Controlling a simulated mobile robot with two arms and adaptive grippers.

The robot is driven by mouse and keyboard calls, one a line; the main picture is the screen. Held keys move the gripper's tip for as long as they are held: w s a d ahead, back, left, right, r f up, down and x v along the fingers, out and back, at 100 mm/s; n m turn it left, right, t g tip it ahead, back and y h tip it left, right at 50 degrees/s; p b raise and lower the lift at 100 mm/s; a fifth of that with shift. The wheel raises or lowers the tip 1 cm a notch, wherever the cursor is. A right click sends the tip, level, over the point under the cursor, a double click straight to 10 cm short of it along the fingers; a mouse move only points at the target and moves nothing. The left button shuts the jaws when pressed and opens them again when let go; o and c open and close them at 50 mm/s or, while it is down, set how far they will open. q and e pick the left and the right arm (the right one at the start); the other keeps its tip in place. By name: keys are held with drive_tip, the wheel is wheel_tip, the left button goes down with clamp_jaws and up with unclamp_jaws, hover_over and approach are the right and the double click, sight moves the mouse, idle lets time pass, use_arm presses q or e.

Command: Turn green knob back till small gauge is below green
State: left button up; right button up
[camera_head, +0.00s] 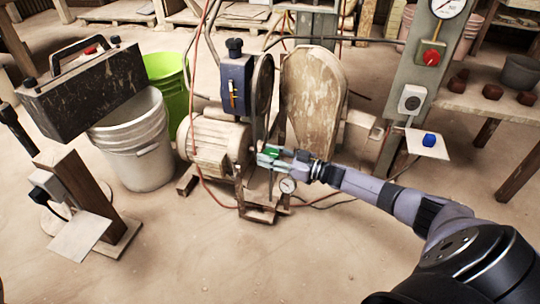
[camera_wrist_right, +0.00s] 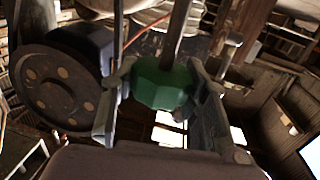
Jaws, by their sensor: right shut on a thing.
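The green knob (camera_wrist_right: 163,85) is a faceted knob between the two fingers of my right gripper (camera_wrist_right: 160,100) in the right wrist view. The fingers stand on both sides of it, shut on it. In the head view my right gripper (camera_head: 270,156) reaches in from the right to the green knob (camera_head: 273,152), in front of the pump machine. The small gauge (camera_head: 288,185) is a round white dial just below the gripper. Its needle and coloured zones are too small to read. My left gripper does not show.
A motor (camera_head: 215,143) and a belt guard (camera_head: 314,97) stand around the knob. A larger gauge (camera_head: 447,7) and a red switch (camera_head: 431,56) are on the post at right. A white bucket (camera_head: 135,145) and a green bucket (camera_head: 168,78) stand at left. The front floor is clear.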

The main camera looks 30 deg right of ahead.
drive_tip(key=o, duration=1.2)
drive_tip(key=shift+c, duration=0.2)
drive_tip(key=shift+s+d+f, duration=0.1)
drive_tip(key=shift+s+d, duration=0.15)
drive_tip(key=shift+s, duration=0.1)
drive_tip(key=v, duration=1.1)
drive_tip(key=shift+a, duration=0.1)
